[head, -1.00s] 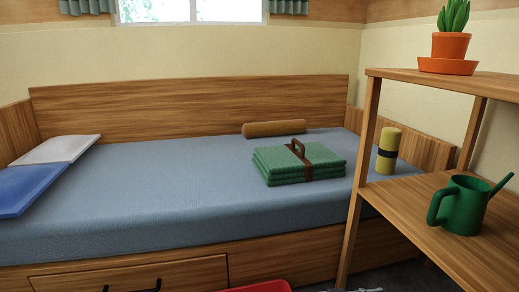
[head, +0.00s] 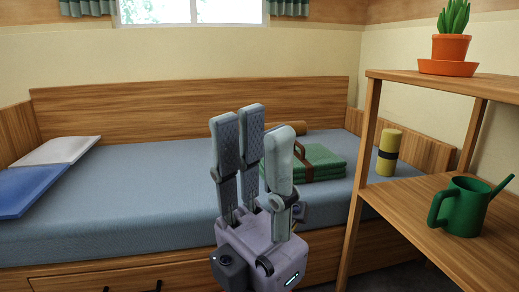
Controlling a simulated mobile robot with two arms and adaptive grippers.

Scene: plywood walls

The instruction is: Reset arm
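My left gripper (head: 254,128) stands upright in the middle of the head view, in front of the bed (head: 130,210). Its three pale grey fingers point up and are spread apart, with a gap between the left pair and the right finger. It is open, with nothing between the fingers. My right gripper is not in view.
A wooden shelf (head: 410,190) stands at the right, with a green watering can (head: 462,207) below and a potted plant (head: 450,48) on top. A yellow roll (head: 389,150) stands behind the shelf post. White (head: 60,149) and blue (head: 38,188) flat items lie at the bed's left.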

